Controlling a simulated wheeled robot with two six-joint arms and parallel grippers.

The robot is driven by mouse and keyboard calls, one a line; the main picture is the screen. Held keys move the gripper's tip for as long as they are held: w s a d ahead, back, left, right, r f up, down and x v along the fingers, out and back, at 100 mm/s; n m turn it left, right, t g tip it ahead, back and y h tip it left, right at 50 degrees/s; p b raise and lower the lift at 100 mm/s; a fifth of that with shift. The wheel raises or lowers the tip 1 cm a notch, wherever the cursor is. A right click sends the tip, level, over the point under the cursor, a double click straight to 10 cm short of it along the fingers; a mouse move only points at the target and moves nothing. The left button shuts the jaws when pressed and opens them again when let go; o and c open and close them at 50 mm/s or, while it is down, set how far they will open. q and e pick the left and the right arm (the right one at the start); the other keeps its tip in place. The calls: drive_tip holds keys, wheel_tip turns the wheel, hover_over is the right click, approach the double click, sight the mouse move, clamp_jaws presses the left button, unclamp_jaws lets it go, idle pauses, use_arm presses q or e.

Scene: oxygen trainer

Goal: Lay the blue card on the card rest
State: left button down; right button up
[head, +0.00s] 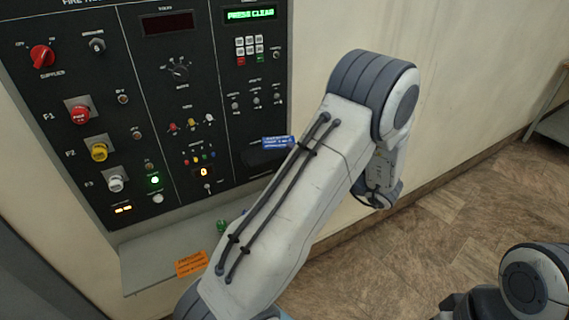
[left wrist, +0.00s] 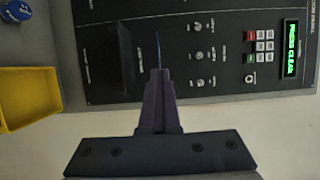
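The blue card (head: 278,142) has pale lettering and sticks out past the left edge of my left arm in the head view, in front of the lower right of the panel. In the left wrist view the blue card (left wrist: 157,47) shows edge-on as a thin blue line at the tips of my left gripper (left wrist: 157,75), which is shut on it. In the head view my arm hides this gripper. A dark block on the panel (left wrist: 123,55), left of the card, may be the card rest; I cannot tell for sure.
The control panel (head: 130,60) has knobs, buttons and a keypad (head: 249,45). An orange card (head: 190,263) and a green object (head: 221,226) are at the ledge (head: 140,270) below. A yellow tray (left wrist: 30,97) and a blue object (left wrist: 18,10) show in the left wrist view.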

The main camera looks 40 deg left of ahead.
use_arm(q)
wheel_tip(320, 180, down, 6)
drive_tip(key=a, duration=0.2)
drive_tip(key=shift+s+a+r, duration=0.15)
drive_tip(key=shift+s+a, duration=0.15)
drive_tip(key=shift+s, duration=0.05)
drive_tip(key=c, duration=1.1)
unclamp_jaws()
drive_tip(key=shift+c, duration=0.2)
drive_tip(key=d+b, duration=0.2)
drive_tip(key=d, duration=1)
